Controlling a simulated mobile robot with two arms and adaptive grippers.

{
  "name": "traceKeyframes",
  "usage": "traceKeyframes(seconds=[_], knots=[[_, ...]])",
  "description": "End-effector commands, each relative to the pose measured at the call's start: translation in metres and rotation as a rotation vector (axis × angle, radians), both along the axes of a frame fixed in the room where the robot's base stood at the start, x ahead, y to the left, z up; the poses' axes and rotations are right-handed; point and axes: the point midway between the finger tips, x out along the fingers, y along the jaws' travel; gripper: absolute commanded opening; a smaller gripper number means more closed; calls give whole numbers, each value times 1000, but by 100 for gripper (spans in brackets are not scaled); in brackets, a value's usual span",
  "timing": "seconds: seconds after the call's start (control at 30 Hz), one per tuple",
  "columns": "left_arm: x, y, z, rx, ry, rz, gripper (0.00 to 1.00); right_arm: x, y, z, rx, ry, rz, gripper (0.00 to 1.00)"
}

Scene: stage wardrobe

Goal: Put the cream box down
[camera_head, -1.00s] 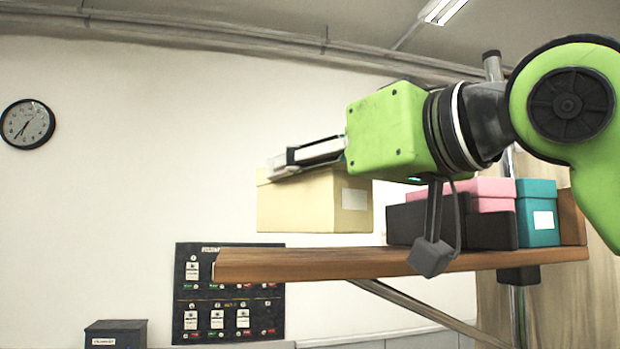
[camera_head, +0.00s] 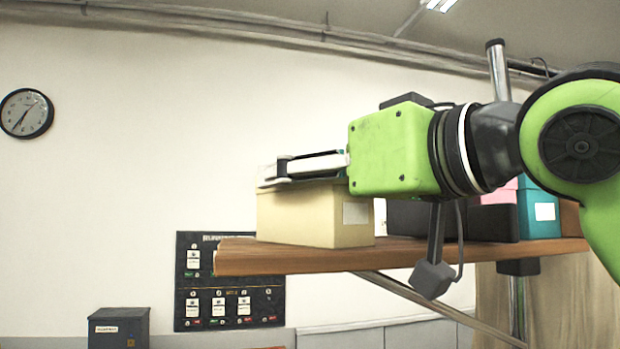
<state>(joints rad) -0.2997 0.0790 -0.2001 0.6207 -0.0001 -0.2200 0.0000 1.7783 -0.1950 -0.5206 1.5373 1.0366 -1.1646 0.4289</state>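The cream box (camera_head: 315,217) has a white label on its right side and sits level at the left end of the wooden shelf (camera_head: 330,262). Its lower edge meets the shelf's top in the picture; I cannot tell whether it bears fully on the board. My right gripper (camera_head: 283,172) reaches in from the right and is on the box's upper edge, its fingers partly hidden. It appears shut on the box. My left gripper is not in view.
A metal post (camera_head: 498,72) rises behind. A control panel (camera_head: 230,300) hangs on the wall below.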

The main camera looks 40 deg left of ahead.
Motion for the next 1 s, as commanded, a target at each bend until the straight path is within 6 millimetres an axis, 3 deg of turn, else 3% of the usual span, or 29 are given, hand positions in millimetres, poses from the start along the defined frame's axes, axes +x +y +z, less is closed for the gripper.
traceKeyframes(seconds=[0.17,0.6,0.73,1.0], knots=[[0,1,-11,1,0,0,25,-5,-15,-1,3,-2,0,58],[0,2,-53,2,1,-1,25,-32,-98,-1,1,-3,-2,58],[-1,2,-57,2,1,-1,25,-36,-110,1,2,-2,-1,58],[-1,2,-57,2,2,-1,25,-38,-114,2,0,0,1,58]])
